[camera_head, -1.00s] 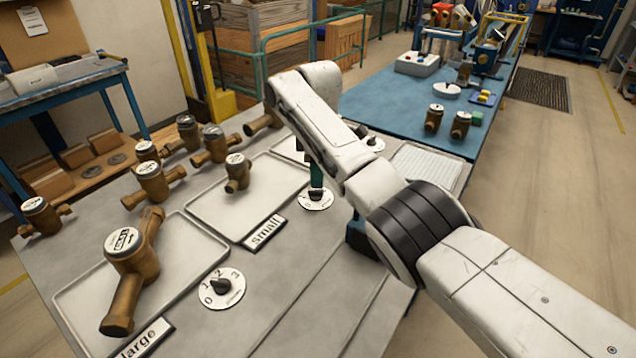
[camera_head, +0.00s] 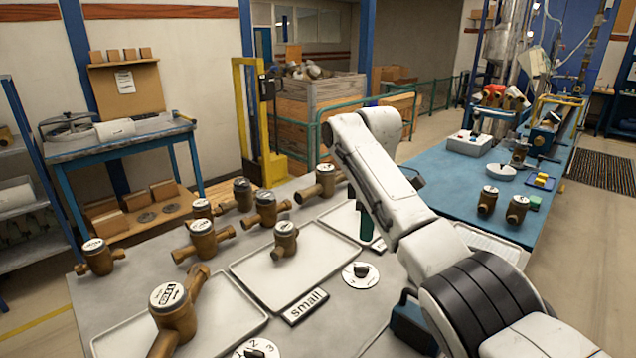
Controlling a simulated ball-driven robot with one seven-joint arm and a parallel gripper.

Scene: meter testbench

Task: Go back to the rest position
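My white arm reaches from the lower right up over the bench. Its forearm hides most of what is behind it. A green part (camera_head: 366,226), seemingly of my gripper, shows beside the forearm above a dial (camera_head: 360,275). The fingertips are not clear, so I cannot tell their opening or whether they hold anything. A large brass meter (camera_head: 172,310) lies on the front tray (camera_head: 225,318). A small brass meter (camera_head: 285,240) stands on the tray (camera_head: 300,277) by the "small" label (camera_head: 305,307).
Several brass meters, one of them at the left (camera_head: 97,257), stand along the bench's back side. The blue table (camera_head: 450,195) at right holds two more meters, a grey box (camera_head: 468,143) and a white dish. A second dial (camera_head: 257,349) is at the bottom edge.

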